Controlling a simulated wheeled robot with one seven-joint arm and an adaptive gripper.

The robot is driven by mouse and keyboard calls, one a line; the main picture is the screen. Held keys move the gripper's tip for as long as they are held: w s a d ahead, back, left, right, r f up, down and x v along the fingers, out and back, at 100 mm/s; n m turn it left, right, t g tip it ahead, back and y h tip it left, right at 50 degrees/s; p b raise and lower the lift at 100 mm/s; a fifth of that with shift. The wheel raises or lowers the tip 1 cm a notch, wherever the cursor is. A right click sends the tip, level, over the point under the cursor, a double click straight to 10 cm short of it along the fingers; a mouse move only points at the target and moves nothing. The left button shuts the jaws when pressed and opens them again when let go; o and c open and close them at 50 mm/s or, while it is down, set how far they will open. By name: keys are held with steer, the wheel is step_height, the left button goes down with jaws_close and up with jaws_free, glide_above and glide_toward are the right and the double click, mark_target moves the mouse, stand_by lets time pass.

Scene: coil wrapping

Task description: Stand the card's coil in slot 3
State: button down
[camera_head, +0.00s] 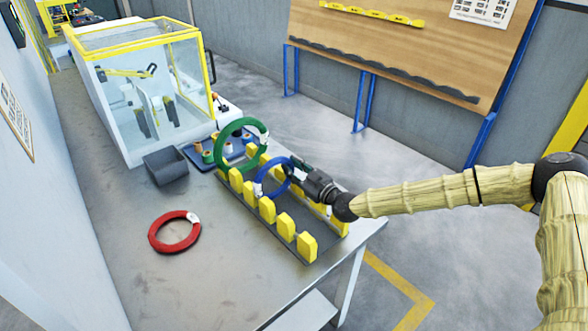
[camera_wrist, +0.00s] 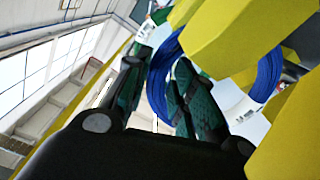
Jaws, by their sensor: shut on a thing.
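My gripper (camera_head: 294,170) is shut on the blue coil (camera_head: 268,164) at the coil's right upper side. The coil is upright over the rack (camera_head: 304,221), among the rows of yellow posts, near the rack's middle. Posts hide its lower edge, so I cannot tell whether it rests on the base. In the wrist view, the blue coil (camera_wrist: 160,78) passes between the two green finger pads, with yellow posts close beside it. A green coil (camera_head: 219,143) stands upright at the rack's far end. A red coil (camera_head: 154,234) lies flat on the table. No slot numbers are readable.
A glass-sided machine with yellow edges (camera_head: 150,90) is at the back. The near part of the table (camera_head: 215,285) is clear.

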steer(key=shift+s+f, duration=0.2)
steer(key=shift+f, duration=0.3)
steer(key=shift+s+f, duration=0.15)
steer(key=shift+f, duration=0.35)
steer(key=c, duration=1.1)
jaws_free()
steer(key=shift+f, duration=0.1)
steer(key=shift+s, duration=0.2)
steer(key=shift+s+d, duration=0.1)
steer(key=shift+s, duration=0.05)
steer(key=v, duration=0.2)
steer(key=r+v, duration=0.1)
steer(key=v, duration=0.3)
steer(key=shift+d+r, duration=0.2)
steer(key=shift+d, duration=0.15)
steer(key=shift+s+d+r, duration=0.1)
steer(key=shift+d+r, duration=0.15)
